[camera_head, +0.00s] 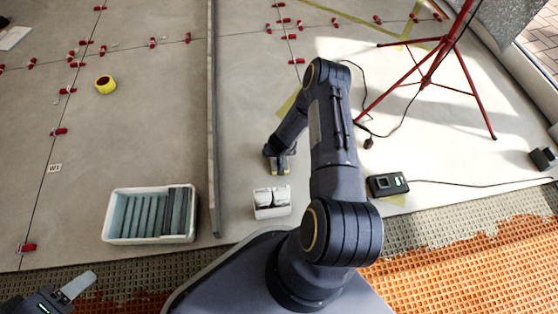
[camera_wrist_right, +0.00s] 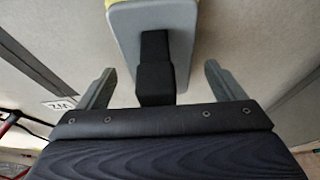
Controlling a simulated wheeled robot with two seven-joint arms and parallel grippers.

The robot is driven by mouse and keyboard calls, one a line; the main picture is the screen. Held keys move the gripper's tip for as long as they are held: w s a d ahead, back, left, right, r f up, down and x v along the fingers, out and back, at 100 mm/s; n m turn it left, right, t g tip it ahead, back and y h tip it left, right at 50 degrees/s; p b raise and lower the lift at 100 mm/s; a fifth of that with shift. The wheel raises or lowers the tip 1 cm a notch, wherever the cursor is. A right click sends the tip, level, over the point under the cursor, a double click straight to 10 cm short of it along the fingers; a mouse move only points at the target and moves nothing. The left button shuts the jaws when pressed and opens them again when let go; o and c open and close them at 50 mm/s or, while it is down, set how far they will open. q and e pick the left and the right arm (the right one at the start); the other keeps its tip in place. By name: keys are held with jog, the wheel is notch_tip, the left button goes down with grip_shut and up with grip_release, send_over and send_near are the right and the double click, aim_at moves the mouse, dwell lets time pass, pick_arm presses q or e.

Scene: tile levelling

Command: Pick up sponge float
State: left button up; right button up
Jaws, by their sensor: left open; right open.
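The sponge float shows in the right wrist view as a grey plate (camera_wrist_right: 126,38) with a yellow edge and a black handle (camera_wrist_right: 154,82). My right gripper (camera_wrist_right: 160,70) is open, with one finger on each side of the handle and a gap on both sides. In the head view my right arm reaches forward and bends down to the floor, where its gripper (camera_head: 279,161) is small and dark; the float there is largely hidden. My left gripper (camera_head: 70,290) is open and empty at the bottom left corner, partly cut off.
A white bin (camera_head: 150,238) of grey-blue slabs stands left of a long grey bar (camera_head: 212,120). A yellow tape roll (camera_head: 105,85), red clips, a red tripod (camera_head: 428,78) and a black device (camera_head: 387,185) with cable lie around.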

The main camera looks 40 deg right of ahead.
jog(key=c, duration=1.2)
